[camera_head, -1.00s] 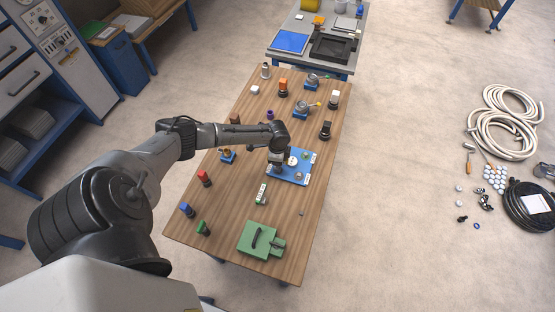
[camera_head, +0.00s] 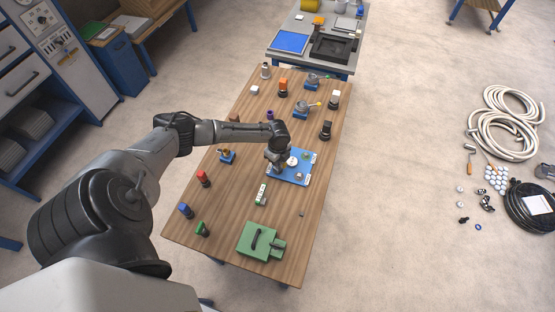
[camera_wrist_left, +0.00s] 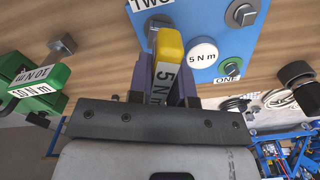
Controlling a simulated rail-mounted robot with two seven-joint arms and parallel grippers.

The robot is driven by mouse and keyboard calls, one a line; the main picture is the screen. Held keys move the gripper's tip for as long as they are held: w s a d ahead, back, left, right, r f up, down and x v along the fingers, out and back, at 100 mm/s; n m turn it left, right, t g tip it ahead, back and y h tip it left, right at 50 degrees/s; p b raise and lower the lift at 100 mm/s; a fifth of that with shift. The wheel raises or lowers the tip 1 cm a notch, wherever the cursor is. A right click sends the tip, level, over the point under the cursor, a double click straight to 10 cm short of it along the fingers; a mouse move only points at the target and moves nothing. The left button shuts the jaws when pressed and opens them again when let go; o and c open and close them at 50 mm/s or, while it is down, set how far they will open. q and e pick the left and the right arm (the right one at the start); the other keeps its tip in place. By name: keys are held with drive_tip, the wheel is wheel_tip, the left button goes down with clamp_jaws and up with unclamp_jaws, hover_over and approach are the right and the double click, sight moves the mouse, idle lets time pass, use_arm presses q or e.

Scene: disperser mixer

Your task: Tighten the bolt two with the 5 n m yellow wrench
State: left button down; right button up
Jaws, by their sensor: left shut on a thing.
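The yellow wrench (camera_wrist_left: 166,66), marked 5 N m, is between the fingers of my left gripper (camera_wrist_left: 163,95) in the left wrist view. The gripper is shut on it. The wrench's top end lies just below bolt two (camera_wrist_left: 157,24), a grey bolt by the TWO label on the blue plate (camera_wrist_left: 212,30); I cannot tell whether they touch. In the head view my left gripper (camera_head: 275,161) is at the left edge of the blue plate (camera_head: 291,180). My right gripper is not in view.
A small grey part (camera_wrist_left: 62,46) is on the wood. A green case (camera_head: 260,240) stands at the table's near end. Several knobs and blue-based fixtures surround the plate. The table's right near side is mostly clear.

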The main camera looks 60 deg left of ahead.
use_arm(q)
drive_tip(key=shift+s+f, duration=0.1)
drive_tip(key=shift+f, duration=0.15)
drive_tip(key=m+b, duration=0.1)
drive_tip(key=m, duration=0.2)
drive_tip(key=shift+m, duration=0.4)
drive_tip(key=c, duration=1.5)
unclamp_jaws()
drive_tip(key=shift+m, duration=0.3)
drive_tip(key=o, duration=0.5)
drive_tip(key=shift+r, duration=0.1)
drive_tip(key=shift+o, duration=0.2)
drive_tip(key=shift+r, duration=0.1)
drive_tip(key=shift+c, duration=0.2)
